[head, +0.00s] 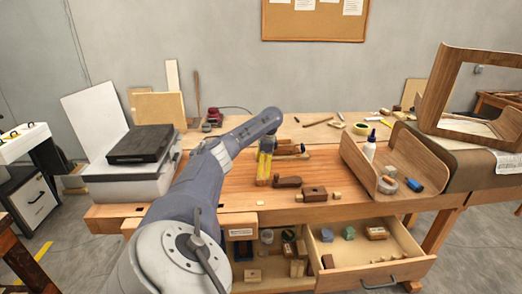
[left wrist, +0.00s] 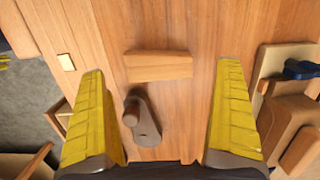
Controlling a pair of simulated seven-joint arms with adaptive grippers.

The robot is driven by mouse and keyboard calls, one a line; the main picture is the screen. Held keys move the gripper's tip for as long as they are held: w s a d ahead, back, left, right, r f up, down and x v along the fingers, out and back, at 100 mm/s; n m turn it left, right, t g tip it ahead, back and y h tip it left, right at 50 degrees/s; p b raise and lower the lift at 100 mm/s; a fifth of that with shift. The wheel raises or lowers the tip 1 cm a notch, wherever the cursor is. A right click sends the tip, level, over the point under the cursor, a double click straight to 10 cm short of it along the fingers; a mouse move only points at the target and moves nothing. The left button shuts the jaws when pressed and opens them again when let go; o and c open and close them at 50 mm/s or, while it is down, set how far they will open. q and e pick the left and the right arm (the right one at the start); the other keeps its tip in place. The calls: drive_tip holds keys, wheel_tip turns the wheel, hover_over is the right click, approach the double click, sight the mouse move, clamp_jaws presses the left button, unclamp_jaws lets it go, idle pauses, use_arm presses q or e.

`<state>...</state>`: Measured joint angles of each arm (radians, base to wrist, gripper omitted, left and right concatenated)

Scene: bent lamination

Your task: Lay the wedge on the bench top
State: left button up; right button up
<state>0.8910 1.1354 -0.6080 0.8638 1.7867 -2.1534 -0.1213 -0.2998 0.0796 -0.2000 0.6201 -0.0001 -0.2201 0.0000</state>
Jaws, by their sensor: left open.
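The wedge (left wrist: 158,66), a pale brown tapered wooden piece, appears to lie flat on the bench top (left wrist: 215,25) in the left wrist view. My left gripper (left wrist: 168,80) is open, with its two yellow fingers apart on either side and neither touching the wedge. In the head view this gripper (head: 264,168) points down over the middle of the bench top (head: 235,185). I cannot make out the wedge there; the gripper and arm seem to cover it. My right gripper is not in view.
A dark knobbed piece (left wrist: 146,122) lies beside the wedge; a wooden block tool (head: 314,194) sits near the front edge. A clamp-like wooden fixture (head: 290,148) stands behind the gripper. A curved wooden shell (head: 360,165) is to the right. An open drawer (head: 375,277) sticks out below.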

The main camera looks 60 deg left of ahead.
use_arm(q)
drive_tip(key=shift+s+a+f, duration=0.1)
drive_tip(key=shift+s+f, duration=0.05)
drive_tip(key=shift+f, duration=0.8)
drive_tip(key=shift+s+f, duration=0.15)
drive_tip(key=shift+f, duration=0.8)
drive_tip(key=shift+c, duration=0.2)
drive_tip(key=c, duration=1.2)
drive_tip(key=shift+r, duration=0.1)
